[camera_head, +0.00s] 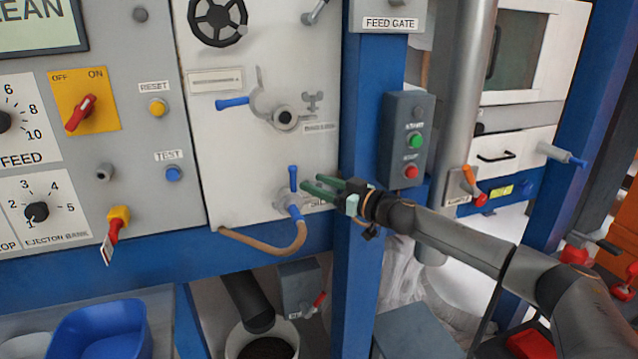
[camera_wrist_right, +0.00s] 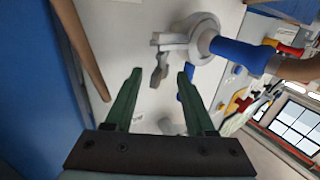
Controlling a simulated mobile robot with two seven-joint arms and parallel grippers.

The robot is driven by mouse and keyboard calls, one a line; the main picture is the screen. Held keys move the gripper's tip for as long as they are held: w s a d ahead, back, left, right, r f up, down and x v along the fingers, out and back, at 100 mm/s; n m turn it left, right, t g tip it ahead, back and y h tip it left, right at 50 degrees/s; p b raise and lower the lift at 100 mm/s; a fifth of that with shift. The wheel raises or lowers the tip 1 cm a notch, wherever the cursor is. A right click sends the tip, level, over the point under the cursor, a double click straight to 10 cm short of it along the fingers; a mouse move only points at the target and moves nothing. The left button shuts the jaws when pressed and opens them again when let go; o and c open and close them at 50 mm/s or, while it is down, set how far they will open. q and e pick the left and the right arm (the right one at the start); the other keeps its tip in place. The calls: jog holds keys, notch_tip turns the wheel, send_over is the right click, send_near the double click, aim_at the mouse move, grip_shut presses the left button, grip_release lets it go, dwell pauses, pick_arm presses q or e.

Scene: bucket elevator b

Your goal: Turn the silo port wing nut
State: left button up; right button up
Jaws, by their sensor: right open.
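The small grey wing nut (camera_head: 312,101) is on the white panel (camera_head: 225,150) in the head view, to the right of the round grey port (camera_head: 284,118) with its blue handle (camera_head: 232,102). My right gripper (camera_head: 310,185) is open, with green fingers below the wing nut in the picture, beside a small valve (camera_head: 288,200) with blue parts. In the wrist view the fingers (camera_wrist_right: 158,80) are apart with nothing held. A grey lever-like piece (camera_wrist_right: 160,68) appears just beyond them; I cannot tell if it is the wing nut. My left gripper is not in view.
A blue post (camera_head: 360,110) stands right of the panel, carrying a grey box (camera_head: 405,140) with green and red buttons. A brown hose (camera_head: 270,248) loops below the valve. A black handwheel (camera_head: 217,18) is above.

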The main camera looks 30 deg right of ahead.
jog(key=shift+c, duration=0.2)
grip_shut()
dwell(0.4)
